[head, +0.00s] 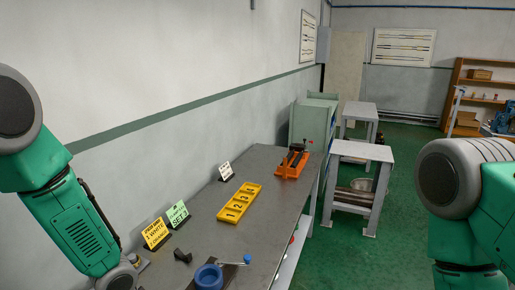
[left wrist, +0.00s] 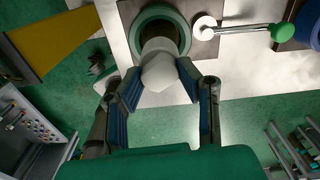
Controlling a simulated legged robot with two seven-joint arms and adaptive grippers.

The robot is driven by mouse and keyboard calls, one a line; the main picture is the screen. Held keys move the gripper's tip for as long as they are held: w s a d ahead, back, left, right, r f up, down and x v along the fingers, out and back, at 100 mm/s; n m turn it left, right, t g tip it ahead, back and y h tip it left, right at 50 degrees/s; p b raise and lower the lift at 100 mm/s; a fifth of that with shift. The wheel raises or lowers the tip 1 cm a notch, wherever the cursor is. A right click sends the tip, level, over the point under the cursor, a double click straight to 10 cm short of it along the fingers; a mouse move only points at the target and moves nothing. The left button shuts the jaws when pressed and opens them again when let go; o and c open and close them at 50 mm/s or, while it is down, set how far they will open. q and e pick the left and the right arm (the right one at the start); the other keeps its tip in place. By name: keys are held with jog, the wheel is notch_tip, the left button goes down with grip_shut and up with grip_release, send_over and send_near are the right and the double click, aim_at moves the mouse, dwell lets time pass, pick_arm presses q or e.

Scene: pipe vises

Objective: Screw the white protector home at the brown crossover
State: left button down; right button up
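In the left wrist view a pale white rounded piece, seemingly the white protector (left wrist: 165,75), sits between the fingers of my left gripper (left wrist: 160,78). Both fingertips appear to press on its sides. Behind it is a thick green ring (left wrist: 144,17) on a dark plate; the white piece overlaps the ring's lower part. My right gripper is not in view.
Upright signs (head: 156,233), a yellow numbered tray (head: 239,203) and an orange vise (head: 293,163) stand along the grey bench (head: 255,238). Green floor lies to the right.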

pick_arm(q)
jog(key=m, duration=0.8)
jog(key=c, duration=1.1)
grip_release()
jog(key=shift+o, duration=0.2)
